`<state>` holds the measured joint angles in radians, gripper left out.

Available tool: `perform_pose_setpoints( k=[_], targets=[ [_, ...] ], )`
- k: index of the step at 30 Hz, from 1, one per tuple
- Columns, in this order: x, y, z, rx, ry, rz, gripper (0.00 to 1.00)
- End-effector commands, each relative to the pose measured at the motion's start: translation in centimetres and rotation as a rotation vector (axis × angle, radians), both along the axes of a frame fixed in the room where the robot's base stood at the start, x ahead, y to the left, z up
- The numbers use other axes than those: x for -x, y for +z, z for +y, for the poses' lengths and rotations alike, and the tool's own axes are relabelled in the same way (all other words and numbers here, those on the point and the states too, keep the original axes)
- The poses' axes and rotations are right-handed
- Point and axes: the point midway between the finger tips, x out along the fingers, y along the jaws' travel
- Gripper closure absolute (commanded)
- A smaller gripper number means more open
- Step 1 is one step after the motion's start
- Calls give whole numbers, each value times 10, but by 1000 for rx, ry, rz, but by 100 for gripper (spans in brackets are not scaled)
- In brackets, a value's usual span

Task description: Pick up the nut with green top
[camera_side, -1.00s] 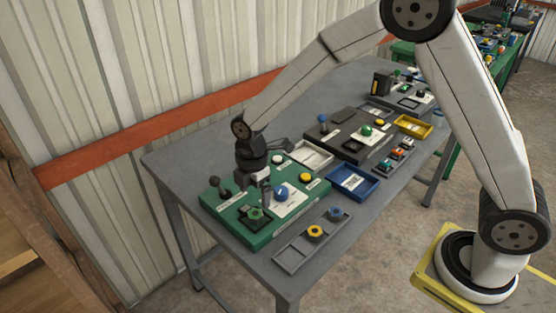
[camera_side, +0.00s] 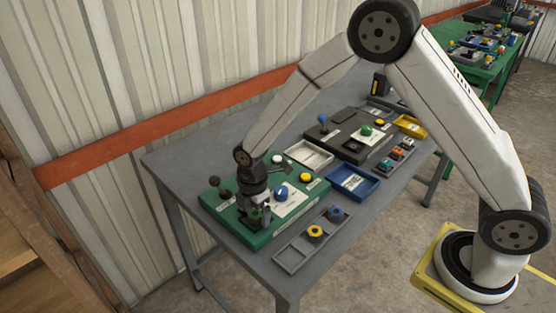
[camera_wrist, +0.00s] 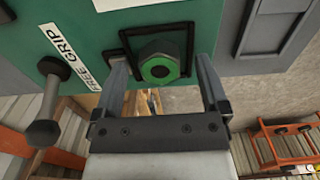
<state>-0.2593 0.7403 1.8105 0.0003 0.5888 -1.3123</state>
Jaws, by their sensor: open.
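The nut with the green top (camera_wrist: 158,68) shows in the wrist view as a dark hexagonal nut with a bright green ring and a dark centre. It sits in a black square frame on the green board (camera_wrist: 95,20). My gripper (camera_wrist: 160,85) is open, with one finger on each side of the nut's lower part in that view. I cannot tell whether the fingers touch it. In the side view my gripper (camera_side: 258,218) points down over the front left of the green board (camera_side: 228,220) and mostly hides the nut.
A blue knob (camera_side: 281,193), a yellow button (camera_side: 306,177) and a black lever (camera_side: 221,188) stand on the same board. A grey tray (camera_side: 290,258) with a yellow-topped nut (camera_side: 315,232) and a blue-topped nut (camera_side: 336,213) lies in front. A blue tray (camera_side: 352,183) is to the right.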

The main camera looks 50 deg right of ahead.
Motion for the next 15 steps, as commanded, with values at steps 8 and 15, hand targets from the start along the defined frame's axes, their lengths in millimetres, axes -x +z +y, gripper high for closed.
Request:
perform_pose_setpoints(
  k=[8,15],
  targets=[
    [0,-1,0,0,0,0,6],
    [0,-1,0,0,0,0,6]
  ],
)
